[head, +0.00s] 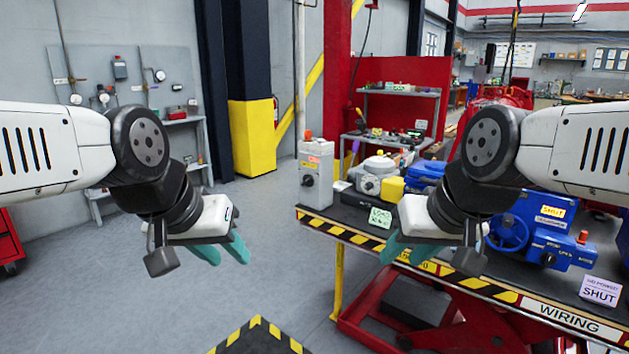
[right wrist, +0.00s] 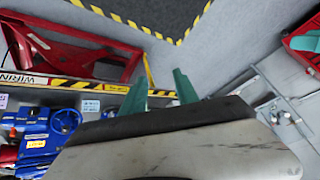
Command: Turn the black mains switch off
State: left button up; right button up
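A grey switch box with a black rotary switch (head: 308,181) stands upright at the left end of the workbench in the head view. It has an orange label and a red-orange knob on top. The way the switch points is too small to tell. My left gripper (head: 222,250) hangs over the floor, left of the box and apart from it, with its teal fingers apart and empty. My right gripper (head: 402,248) is in front of the bench edge, right of the box. In the right wrist view its teal fingers (right wrist: 160,92) are apart with nothing between them.
The workbench (head: 450,275) has a yellow-black striped edge. On it are a blue valve actuator with a handwheel (head: 508,233), a grey unit with a yellow part (head: 380,180) and a SHUT sign (head: 599,292). The floor (head: 275,220) left of the bench is clear.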

aim_at(308, 180)
jog(key=i+j+u, duration=0.2)
jog(key=i, duration=0.3)
jog(key=i+u, duration=0.25)
jog(key=i, duration=0.25)
